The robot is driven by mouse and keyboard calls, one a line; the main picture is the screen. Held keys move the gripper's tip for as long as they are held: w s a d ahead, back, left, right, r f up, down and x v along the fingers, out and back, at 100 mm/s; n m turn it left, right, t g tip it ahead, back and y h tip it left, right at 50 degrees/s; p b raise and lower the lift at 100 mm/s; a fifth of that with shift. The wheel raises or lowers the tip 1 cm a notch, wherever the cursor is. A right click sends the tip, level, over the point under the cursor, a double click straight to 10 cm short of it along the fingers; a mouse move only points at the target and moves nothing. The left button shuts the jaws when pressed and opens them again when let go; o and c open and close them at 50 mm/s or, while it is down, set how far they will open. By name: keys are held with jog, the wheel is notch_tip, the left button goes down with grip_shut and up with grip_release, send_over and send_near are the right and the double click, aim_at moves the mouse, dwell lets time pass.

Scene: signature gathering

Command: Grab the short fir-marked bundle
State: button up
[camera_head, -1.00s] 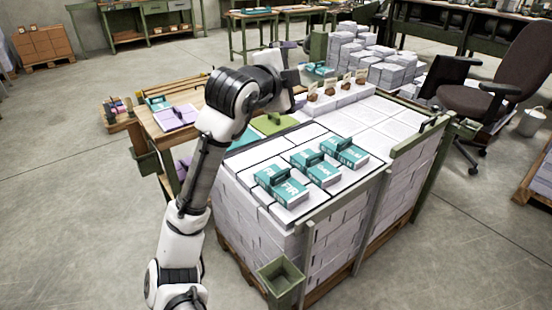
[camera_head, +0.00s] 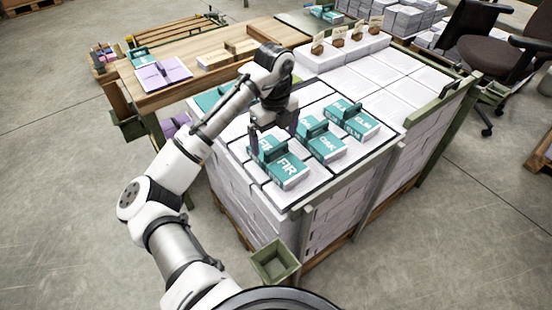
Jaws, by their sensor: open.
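The fir-marked bundle (camera_head: 289,172) is a white paper block with a teal cover reading "FIR" and a dark green raised grip across its top. It lies at the near left of the row on the stacked pallet. My gripper (camera_head: 271,142) points down over the rear part of this bundle, at its raised grip. The jaws are apart, and I see no hold on the bundle. My gripper hides the bundle's back part. Whether the fingertips touch it, I cannot tell.
A middle teal bundle (camera_head: 325,147) and a right one marked ELM (camera_head: 357,122) lie close beside it, with similar grips. An olive bin (camera_head: 275,262) hangs at the pallet's near corner. White stacks (camera_head: 385,70) fill the right side. A wooden bench (camera_head: 190,85) stands behind left.

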aim_at(276, 156)
notch_tip(276, 156, down, 8)
jog(key=shift+w+d+f, duration=0.1)
jog(key=shift+w+d, duration=0.05)
jog(key=c, duration=1.1)
jog(key=shift+c, duration=0.3)
